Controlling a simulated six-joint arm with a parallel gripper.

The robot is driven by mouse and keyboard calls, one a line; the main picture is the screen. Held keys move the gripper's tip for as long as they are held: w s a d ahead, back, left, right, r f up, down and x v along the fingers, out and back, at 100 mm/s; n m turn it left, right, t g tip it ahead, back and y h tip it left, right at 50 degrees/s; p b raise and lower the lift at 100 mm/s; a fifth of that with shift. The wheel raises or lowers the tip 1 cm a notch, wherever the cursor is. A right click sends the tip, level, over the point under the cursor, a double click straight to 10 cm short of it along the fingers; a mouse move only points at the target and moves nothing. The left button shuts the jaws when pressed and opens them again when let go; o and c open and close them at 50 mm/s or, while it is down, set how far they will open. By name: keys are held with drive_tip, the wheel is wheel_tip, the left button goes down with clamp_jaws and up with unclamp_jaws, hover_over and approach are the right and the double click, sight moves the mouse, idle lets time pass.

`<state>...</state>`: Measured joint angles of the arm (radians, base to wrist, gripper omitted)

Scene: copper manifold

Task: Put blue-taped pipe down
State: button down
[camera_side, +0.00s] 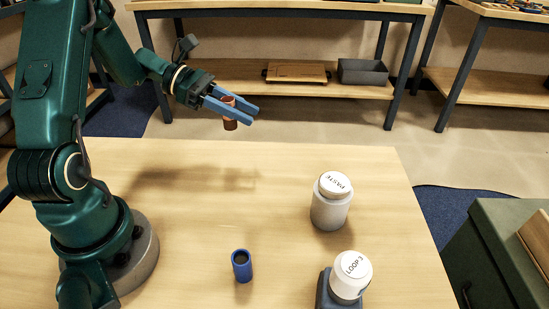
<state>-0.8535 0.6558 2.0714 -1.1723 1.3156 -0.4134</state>
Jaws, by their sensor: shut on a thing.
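My gripper (252,115) is shut on a short copper-brown pipe (230,124), held roughly upright between its blue fingers. The pipe is in the air, above the far part of the table. Its upper end and lower end show; the fingers hide its middle, and I see no blue tape on the parts that show. A short blue cylinder with a dark open top (242,267) stands upright on the near part of the table (180,240), well apart from my gripper.
A white-lidded jar marked PASTE (330,208) stands on the right of the table. A white-topped container marked LOOP 3 (350,277) sits on a dark base near the front edge. The middle of the table is clear. A green cabinet (500,250) stands at the right.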

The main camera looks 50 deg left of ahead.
drive_tip(key=x, duration=0.3)
drive_tip(key=s+f+x, duration=0.1)
drive_tip(key=x, duration=0.5)
drive_tip(key=shift+d+f, duration=0.3)
drive_tip(key=shift+f, duration=2)
drive_tip(key=c, duration=0.6)
unclamp_jaws()
drive_tip(key=shift+f, duration=0.15)
